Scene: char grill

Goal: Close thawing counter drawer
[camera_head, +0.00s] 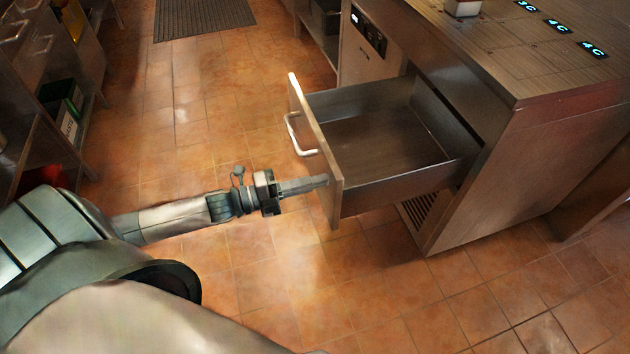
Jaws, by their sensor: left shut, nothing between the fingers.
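The thawing counter drawer (385,137) is pulled far out of the steel counter (520,140) on the right. It looks empty inside. Its front panel (318,150) faces left and carries a pale bar handle (296,136). My left gripper (322,181) is shut and empty. Its fingertips are at the near lower part of the front panel, nearer to me than the handle. They look to be touching or almost touching the panel; I cannot tell which. My right gripper is not in view.
Shelves with containers (65,110) line the left side. A dark floor mat (203,18) lies at the back. A control panel (368,30) is on the counter beyond the drawer. A small white container (462,8) stands on the countertop. The tiled floor left of the drawer is clear.

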